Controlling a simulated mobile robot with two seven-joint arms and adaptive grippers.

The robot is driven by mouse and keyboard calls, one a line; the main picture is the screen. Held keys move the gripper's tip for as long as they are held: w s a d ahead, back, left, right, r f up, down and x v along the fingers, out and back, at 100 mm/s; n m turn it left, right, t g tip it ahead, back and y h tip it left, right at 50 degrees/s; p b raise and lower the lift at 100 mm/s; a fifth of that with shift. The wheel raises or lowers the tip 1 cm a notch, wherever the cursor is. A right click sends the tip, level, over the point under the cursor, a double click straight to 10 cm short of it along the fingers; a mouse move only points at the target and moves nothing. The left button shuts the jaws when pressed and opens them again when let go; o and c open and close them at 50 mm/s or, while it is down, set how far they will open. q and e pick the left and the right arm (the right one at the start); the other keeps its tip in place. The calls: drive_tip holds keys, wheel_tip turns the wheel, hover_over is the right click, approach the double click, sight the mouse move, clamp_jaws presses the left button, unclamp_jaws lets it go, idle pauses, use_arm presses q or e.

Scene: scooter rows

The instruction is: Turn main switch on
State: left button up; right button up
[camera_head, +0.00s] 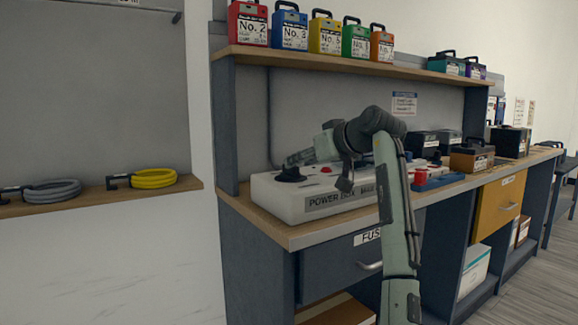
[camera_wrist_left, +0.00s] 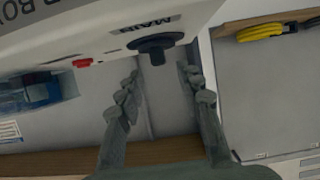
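The white power box (camera_head: 290,205) sits on the wooden workbench, with a black knob (camera_head: 290,174) on its top near the left end. In the left wrist view the box appears upside down, and the black knob (camera_wrist_left: 153,44) is beside a "MAIN" label. My left gripper (camera_head: 292,160) is just above and beside the knob in the head view. In the left wrist view my left gripper (camera_wrist_left: 160,72) is open, with the knob just beyond its fingertips and nothing held. The wrist hides part of the box. My right gripper is not in view.
A shelf (camera_head: 350,65) with coloured padlock-like boxes is above. A blue tray (camera_head: 438,181) and an orange-brown box (camera_head: 472,158) are to the right. A yellow cable coil (camera_head: 153,178) lies on the left ledge.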

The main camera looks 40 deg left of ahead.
sight(291, 170)
use_arm(q)
drive_tip(key=x, duration=0.5)
drive_tip(key=shift+a+f, duration=0.1)
drive_tip(key=shift+a, duration=0.05)
clamp_jaws()
